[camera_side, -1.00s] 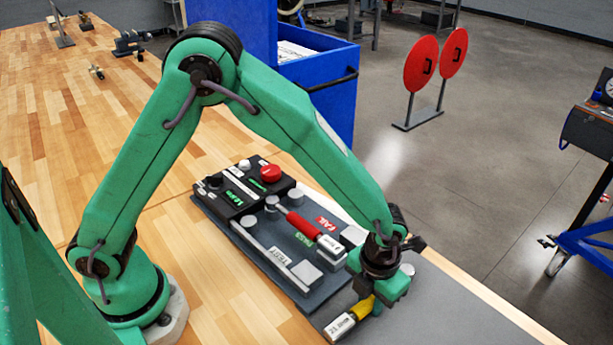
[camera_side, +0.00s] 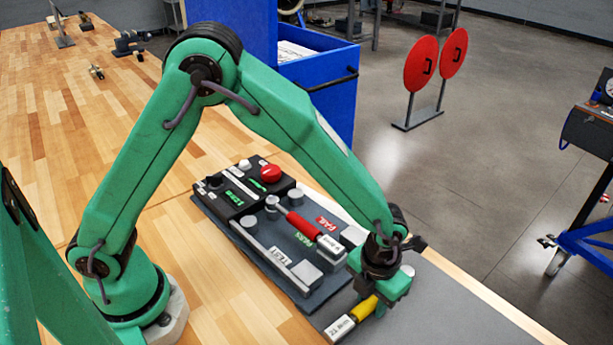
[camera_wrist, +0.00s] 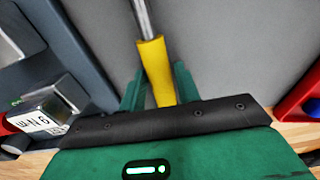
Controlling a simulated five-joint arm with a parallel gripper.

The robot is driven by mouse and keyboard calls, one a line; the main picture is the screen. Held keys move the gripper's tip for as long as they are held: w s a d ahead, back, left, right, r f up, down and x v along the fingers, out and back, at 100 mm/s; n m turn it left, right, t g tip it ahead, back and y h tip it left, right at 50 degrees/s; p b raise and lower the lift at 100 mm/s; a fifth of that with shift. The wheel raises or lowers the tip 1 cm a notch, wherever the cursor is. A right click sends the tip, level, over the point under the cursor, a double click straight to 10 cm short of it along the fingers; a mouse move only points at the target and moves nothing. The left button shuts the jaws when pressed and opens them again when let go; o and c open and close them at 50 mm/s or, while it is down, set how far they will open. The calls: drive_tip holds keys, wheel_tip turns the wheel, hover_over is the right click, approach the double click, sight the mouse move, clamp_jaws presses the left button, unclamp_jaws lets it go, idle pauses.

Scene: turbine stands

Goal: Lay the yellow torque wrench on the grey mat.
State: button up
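The yellow torque wrench (camera_side: 365,307) has a yellow grip and a white label at its end, over the near left part of the grey mat (camera_side: 450,318). In the wrist view its yellow grip (camera_wrist: 155,68) lies between my fingers, with the metal shaft running up the picture over the mat (camera_wrist: 235,45). My gripper (camera_side: 378,292) points down, its fingers appearing shut on the grip from both sides. The label end is hidden in the wrist view. I cannot tell whether the wrench touches the mat.
A dark test board (camera_side: 266,252) with a black tester (camera_side: 245,186) and a red-handled wrench (camera_side: 301,225) stands left of the mat. A blue cabinet (camera_side: 320,95) is behind. A red and blue object (camera_wrist: 300,98) is at the right in the wrist view.

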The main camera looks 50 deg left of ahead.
sight(370, 300)
drive_tip(key=shift+s+a+f, duration=0.15)
drive_tip(key=shift+a+f, duration=0.05)
drive_tip(key=shift+a, duration=0.05)
drive_tip(key=o, duration=0.3)
drive_tip(key=shift+r, duration=0.4)
drive_tip(key=shift+o, duration=0.2)
drive_tip(key=shift+d+r, duration=0.15)
drive_tip(key=shift+r, duration=3.05)
drive_tip(key=shift+a+r+n, duration=0.25)
drive_tip(key=shift+r+n, duration=0.05)
drive_tip(key=shift+r, duration=0.05)
drive_tip(key=s+a+r+n+t, duration=0.2)
drive_tip(key=s+a+r+n, duration=0.1)
drive_tip(key=a+r+n, duration=1.2)
drive_tip(key=s+a+r+n+t, duration=0.2)
drive_tip(key=s+a+n, duration=0.7)
drive_tip(key=n, duration=1.1)
drive_tip(key=shift+s+a+t, duration=0.2)
drive_tip(key=shift+s+t, duration=0.5)
drive_tip(key=shift+s, duration=0.05)
